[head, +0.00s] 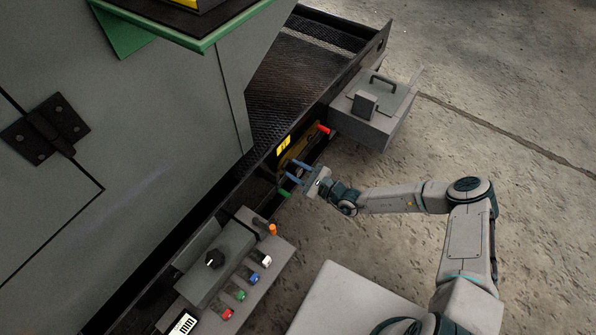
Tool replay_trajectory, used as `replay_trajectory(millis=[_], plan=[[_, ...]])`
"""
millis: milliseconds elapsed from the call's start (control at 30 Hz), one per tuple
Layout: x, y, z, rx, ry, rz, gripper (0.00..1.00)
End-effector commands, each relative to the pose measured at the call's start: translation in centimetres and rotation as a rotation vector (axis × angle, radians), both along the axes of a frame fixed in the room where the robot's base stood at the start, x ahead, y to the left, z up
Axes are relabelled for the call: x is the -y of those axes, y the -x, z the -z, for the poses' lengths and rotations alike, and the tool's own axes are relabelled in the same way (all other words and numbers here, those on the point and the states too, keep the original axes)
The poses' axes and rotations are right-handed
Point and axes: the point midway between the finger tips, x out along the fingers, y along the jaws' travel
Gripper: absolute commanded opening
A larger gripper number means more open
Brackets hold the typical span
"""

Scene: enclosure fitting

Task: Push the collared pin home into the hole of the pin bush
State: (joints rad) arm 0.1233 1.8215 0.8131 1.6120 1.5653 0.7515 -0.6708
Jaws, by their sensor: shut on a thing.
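My gripper (289,170) reaches in from the right to the dark front rail of the machine. Its two blue fingers point left at a brass-yellow part (299,146) set in the rail. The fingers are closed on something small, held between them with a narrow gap. I take this to be the collared pin, but its collar and tip are too small and too hidden to make out. The pin bush and its hole cannot be told apart from the rail behind the fingers.
A red-tipped part (322,129) and a green one (284,193) stick out close above and below my gripper. A grey box with a handle (372,110) is at upper right. A control panel (266,277) with several coloured knobs lies below. Bare floor lies right.

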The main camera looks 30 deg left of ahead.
Motion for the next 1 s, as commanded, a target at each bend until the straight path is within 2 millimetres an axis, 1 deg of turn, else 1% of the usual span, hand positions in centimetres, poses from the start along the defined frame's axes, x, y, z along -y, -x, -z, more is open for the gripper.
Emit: replay_trajectory(millis=[33,67,100,133,400,533,667,800,1000], plan=[[-0.1,0.0,-0.2,0.001,-0.003,0.001,0.36],[-0.1,0.0,-0.2,0.001,-0.003,0.001,0.45],[-0.1,0.0,-0.1,0.0,-0.004,0.001,0.56],[-0.1,0.0,-0.1,0.0,-0.002,0.0,0.59],[0.1,0.0,0.1,-0.001,0.002,0.0,0.59],[1.0,0.0,-0.1,-0.001,0.001,0.002,0.59],[3.3,0.2,-0.3,-0.002,0.003,0.003,0.59],[6.6,0.4,-0.3,0.0,0.002,0.004,0.59],[10.8,0.9,-0.3,0.0,0.0,0.002,0.59]])
